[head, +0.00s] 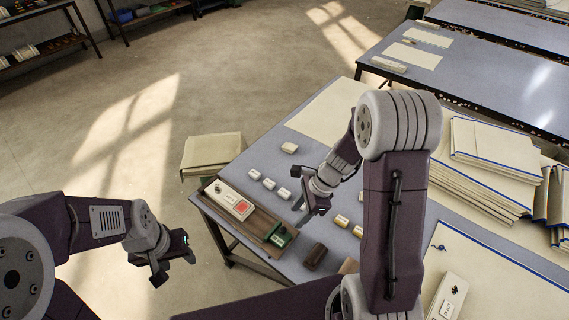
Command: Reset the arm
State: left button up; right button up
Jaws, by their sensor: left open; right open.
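My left gripper (173,262) is open and empty. It hangs in the air over the floor, left of the near table corner. My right gripper (309,208) is open and appears empty, above the blue-grey table top (240,170) near small cream blocks. A cream cloth (318,112) lies flat on the far part of the table. Another cream cloth (500,270) with blue lines lies at the lower right, partly behind my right arm.
A wooden tray (222,204) with a cream box and a green block (280,237) sits at the left table edge. Several small blocks and a dark brown cylinder (315,255) stand nearby. Folded cloth stacks (480,180) fill the right side. Open floor lies left.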

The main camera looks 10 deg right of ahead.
notch_tip(320, 180, up, 5)
jog(key=s+a+n+h, duration=0.1)
jog(key=s+a+n, duration=0.1)
jog(key=n, duration=0.2)
jog(key=s+d+n+h, duration=0.3)
jog(key=s+n, duration=0.3)
jog(key=n, duration=0.9)
jog(key=shift+d+r+t+p, duration=0.15)
jog(key=shift+d+t+p, duration=0.2)
jog(key=shift+d, duration=0.35)
